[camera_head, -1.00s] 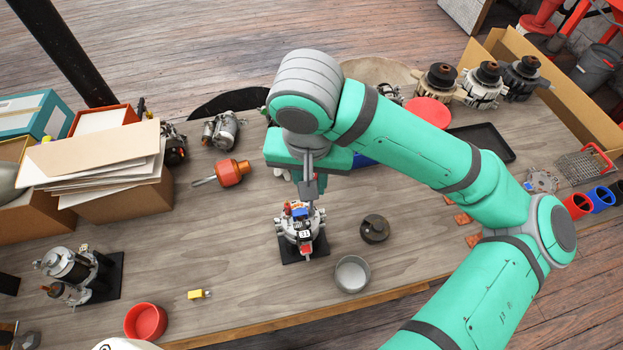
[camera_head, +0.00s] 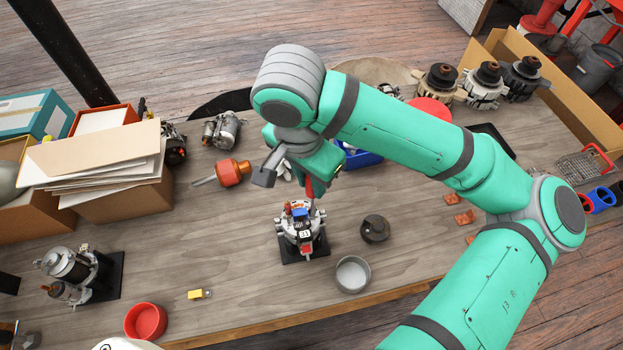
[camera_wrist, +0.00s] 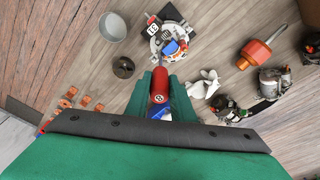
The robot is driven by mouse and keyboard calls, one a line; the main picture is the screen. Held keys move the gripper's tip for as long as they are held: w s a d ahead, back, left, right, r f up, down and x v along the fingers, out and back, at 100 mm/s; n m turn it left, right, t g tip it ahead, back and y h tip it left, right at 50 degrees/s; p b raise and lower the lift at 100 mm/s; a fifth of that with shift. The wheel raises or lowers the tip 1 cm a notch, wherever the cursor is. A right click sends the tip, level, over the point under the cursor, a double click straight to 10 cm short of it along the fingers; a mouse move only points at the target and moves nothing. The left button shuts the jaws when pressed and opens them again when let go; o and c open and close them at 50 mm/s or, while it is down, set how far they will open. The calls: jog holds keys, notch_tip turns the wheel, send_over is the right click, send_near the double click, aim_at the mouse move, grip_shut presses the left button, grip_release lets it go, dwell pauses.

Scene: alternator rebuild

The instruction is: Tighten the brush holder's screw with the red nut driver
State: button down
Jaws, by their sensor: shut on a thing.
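My gripper (camera_head: 311,177) is shut on the red nut driver (camera_head: 309,188). In the wrist view the driver's red handle (camera_wrist: 160,86) sits between the green fingers (camera_wrist: 164,98). In the head view its thin shaft points down toward the back right of an alternator (camera_head: 299,236) on a black base. The alternator also shows in the wrist view (camera_wrist: 166,36), just ahead of the driver. A blue part (camera_head: 299,212) lies on its top; I cannot tell if this is the brush holder. The screw is too small to make out, and contact with the driver's tip cannot be told.
A dark round part (camera_head: 374,228) and a metal cup (camera_head: 353,274) stand right of the alternator. The tabletop front left of the alternator is mostly clear.

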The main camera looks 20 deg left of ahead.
jog(key=m, duration=0.6)
jog(key=shift+g+h, duration=0.3)
jog(key=shift+h, duration=0.1)
jog(key=m, duration=0.4)
jog(key=shift+w+a+m+g, duration=0.1)
jog(key=shift+m+g, duration=0.2)
jog(key=shift+r, duration=0.1)
jog(key=shift+a, duration=0.1)
jog(key=shift+m, duration=0.5)
